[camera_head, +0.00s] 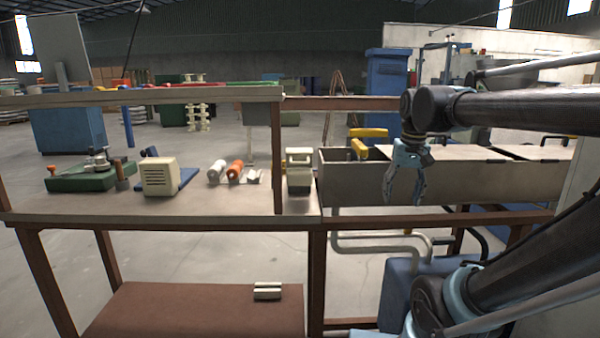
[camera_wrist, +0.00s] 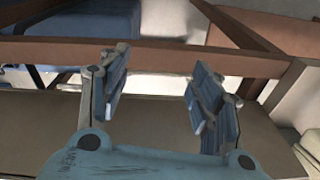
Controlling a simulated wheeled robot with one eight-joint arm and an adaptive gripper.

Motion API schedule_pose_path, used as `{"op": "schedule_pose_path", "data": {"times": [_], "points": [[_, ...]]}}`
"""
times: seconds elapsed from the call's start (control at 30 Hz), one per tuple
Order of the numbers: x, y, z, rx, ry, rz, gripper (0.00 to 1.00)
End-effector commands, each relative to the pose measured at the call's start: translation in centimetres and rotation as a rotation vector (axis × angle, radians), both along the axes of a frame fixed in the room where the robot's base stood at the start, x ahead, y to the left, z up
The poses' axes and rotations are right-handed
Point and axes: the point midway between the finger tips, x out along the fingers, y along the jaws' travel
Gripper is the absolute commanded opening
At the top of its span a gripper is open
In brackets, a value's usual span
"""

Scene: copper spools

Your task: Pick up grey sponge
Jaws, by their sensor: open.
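I cannot make out a grey sponge for certain in either view. My gripper (camera_head: 404,198) is in the head view at the right of centre, fingers pointing down in front of a grey trough. In the wrist view my gripper (camera_wrist: 157,95) has its two blue fingers wide apart with nothing between them.
The workbench (camera_head: 130,205) holds a beige box (camera_head: 159,177), a green-based device (camera_head: 90,178), an orange spool (camera_head: 235,171) and a pale boxy device (camera_head: 298,172). The long grey trough (camera_head: 450,185) stands right of it. An upright post (camera_head: 278,160) rises at the bench's front.

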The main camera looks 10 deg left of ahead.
Motion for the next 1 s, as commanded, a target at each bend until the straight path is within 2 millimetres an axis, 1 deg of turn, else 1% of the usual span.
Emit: {"op": "schedule_pose_path", "data": {"times": [0.03, 0.1, 0.2, 0.3, 0.47, 0.57, 0.67, 0.8, 0.9, 1.0], "points": [[1.2, 1.5, 1.9, 0.002, 0.011, 0.014, 0.58], [2.5, 3.2, 4.1, 0.004, 0.024, 0.023, 0.58], [4.2, 5.8, 6.8, 0.005, 0.041, 0.035, 0.58], [5.5, 8.2, 9.1, 0.003, 0.058, 0.046, 0.58], [7.5, 12.0, 12.1, -0.003, 0.072, 0.063, 0.58], [8.7, 14.7, 13.8, -0.010, 0.078, 0.077, 0.58], [9.8, 17.9, 15.6, -0.019, 0.085, 0.093, 0.58], [11.1, 23.3, 18.0, -0.033, 0.093, 0.117, 0.58], [11.6, 26.5, 19.2, -0.043, 0.097, 0.128, 0.58], [11.9, 28.9, 20.0, -0.049, 0.101, 0.137, 0.58]]}}
